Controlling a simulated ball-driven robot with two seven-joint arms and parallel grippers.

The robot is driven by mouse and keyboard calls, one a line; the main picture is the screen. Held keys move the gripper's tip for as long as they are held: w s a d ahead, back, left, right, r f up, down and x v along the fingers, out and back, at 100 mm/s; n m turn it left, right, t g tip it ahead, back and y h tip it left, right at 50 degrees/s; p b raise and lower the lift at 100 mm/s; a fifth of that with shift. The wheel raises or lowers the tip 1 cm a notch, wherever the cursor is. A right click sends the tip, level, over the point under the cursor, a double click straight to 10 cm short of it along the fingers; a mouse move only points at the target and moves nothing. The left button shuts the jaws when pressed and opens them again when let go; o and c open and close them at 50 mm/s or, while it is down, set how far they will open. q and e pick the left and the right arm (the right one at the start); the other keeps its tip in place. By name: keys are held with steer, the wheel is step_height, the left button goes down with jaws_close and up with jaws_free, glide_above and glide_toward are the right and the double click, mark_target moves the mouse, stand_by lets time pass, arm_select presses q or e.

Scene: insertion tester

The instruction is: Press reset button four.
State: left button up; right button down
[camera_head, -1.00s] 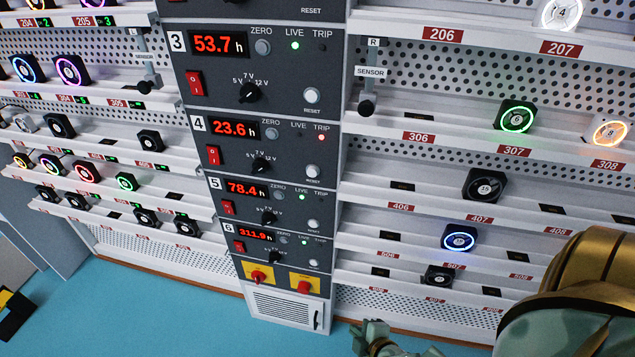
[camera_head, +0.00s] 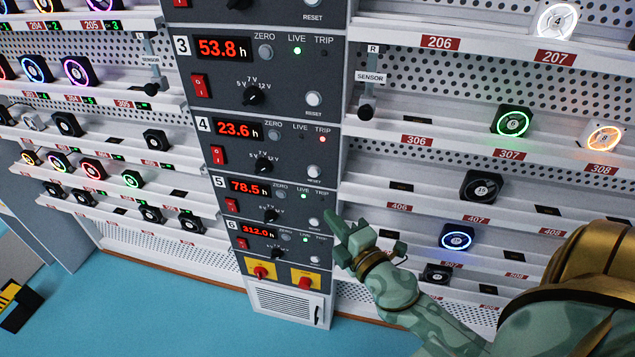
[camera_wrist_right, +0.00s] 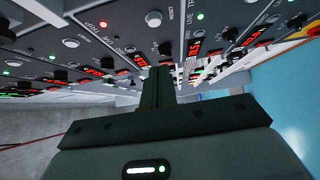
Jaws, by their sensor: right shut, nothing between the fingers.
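Reset button four (camera_head: 314,172) is a round pale button at the lower right of panel 4 (camera_head: 290,157). Panel 4 shows 23.6 h and a lit red TRIP light (camera_head: 323,139). My right gripper (camera_head: 335,218) is shut and empty. In the head view its tip appears below and right of button four, beside panel 5's reset button (camera_head: 314,223); the depth gap to the panel is unclear. In the right wrist view my gripper (camera_wrist_right: 158,80) points toward the panels. A pale button (camera_wrist_right: 152,18) shows there near a RESET label; I cannot tell its panel. My left gripper is not in view.
Panel 3's reset button (camera_head: 313,99) is above. Panel 6 (camera_head: 270,236) is below, over yellow plates with red knobs (camera_head: 305,283). Shelves with round lit fans (camera_head: 457,237) stick out on the right, close to my right arm.

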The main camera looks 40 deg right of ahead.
steer(key=p, duration=0.1)
glide_toward(309, 174)
steer(key=w+a, duration=0.3)
steer(key=shift+w+d, duration=1.45)
steer(key=shift+d, duration=0.15)
